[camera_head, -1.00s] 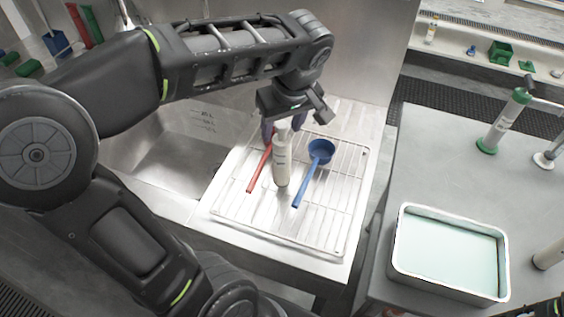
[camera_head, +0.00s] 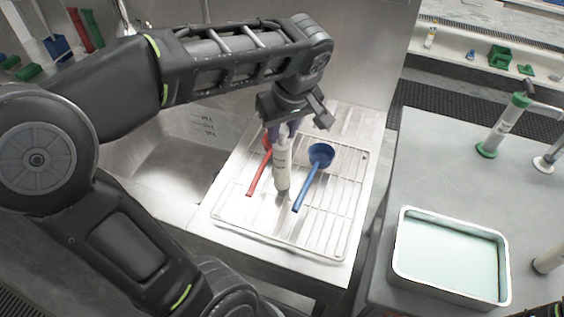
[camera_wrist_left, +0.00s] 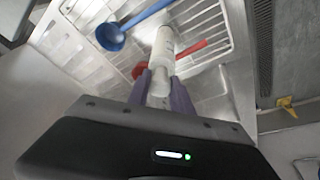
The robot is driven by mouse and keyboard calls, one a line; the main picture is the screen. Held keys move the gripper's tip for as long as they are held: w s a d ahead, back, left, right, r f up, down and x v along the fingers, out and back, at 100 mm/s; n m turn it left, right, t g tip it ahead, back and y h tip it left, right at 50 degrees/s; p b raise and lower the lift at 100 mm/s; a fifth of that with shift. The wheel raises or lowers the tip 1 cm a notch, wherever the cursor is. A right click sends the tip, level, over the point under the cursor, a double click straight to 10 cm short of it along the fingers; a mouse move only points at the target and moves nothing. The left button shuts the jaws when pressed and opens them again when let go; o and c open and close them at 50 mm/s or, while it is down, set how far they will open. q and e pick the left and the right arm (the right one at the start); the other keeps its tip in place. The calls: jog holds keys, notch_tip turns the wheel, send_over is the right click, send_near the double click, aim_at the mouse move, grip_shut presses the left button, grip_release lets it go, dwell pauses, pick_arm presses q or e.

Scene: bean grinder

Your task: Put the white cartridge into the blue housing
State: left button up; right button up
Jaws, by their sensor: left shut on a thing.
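The white cartridge (camera_head: 281,168) is a slim bottle-like cylinder with small print. My left gripper (camera_head: 283,128) is shut on its upper end, with the cartridge hanging over the wire rack. In the left wrist view my left gripper's purple fingers (camera_wrist_left: 163,88) close on the neck of the cartridge (camera_wrist_left: 162,48). I cannot tell whether its lower end touches the rack. I see no housing that is clearly blue.
A red ladle (camera_head: 259,172) and a blue ladle (camera_head: 310,180) lie on the wire rack (camera_head: 235,218) on either side of the cartridge. On the right table (camera_head: 400,180) stand a metal tray (camera_head: 398,262) of pale liquid and a green-based white cylinder (camera_head: 506,125).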

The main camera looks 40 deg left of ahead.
pick_arm(q)
grip_shut()
dwell(0.8)
